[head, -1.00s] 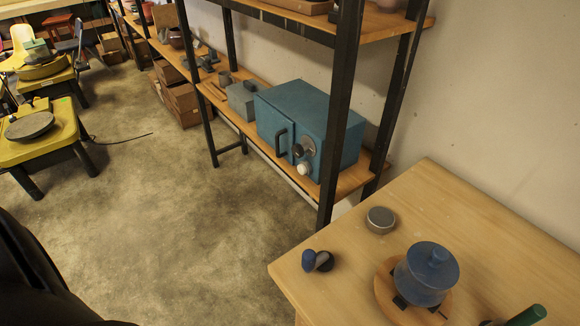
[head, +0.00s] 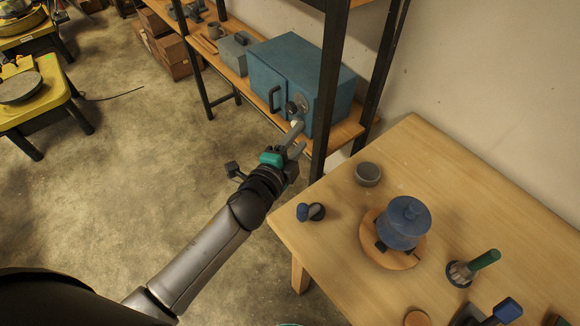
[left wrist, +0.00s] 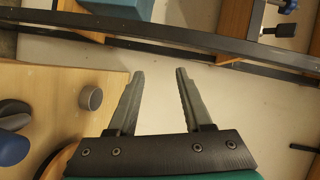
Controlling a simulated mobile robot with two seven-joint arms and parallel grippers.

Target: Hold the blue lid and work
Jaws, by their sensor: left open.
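The pot stands on a round wooden board (head: 404,261) on the table. My left gripper (head: 297,139) is open and empty, off the table's left side, up and left of the lid and apart from it. Its two separated fingers (left wrist: 160,74) show in the left wrist view with nothing between them. A blue shape (left wrist: 12,149) at that view's left edge is cut off; I cannot tell what it is. My right gripper is not in view.
A black-framed shelf with a teal box (head: 300,75) stands beyond my left gripper.

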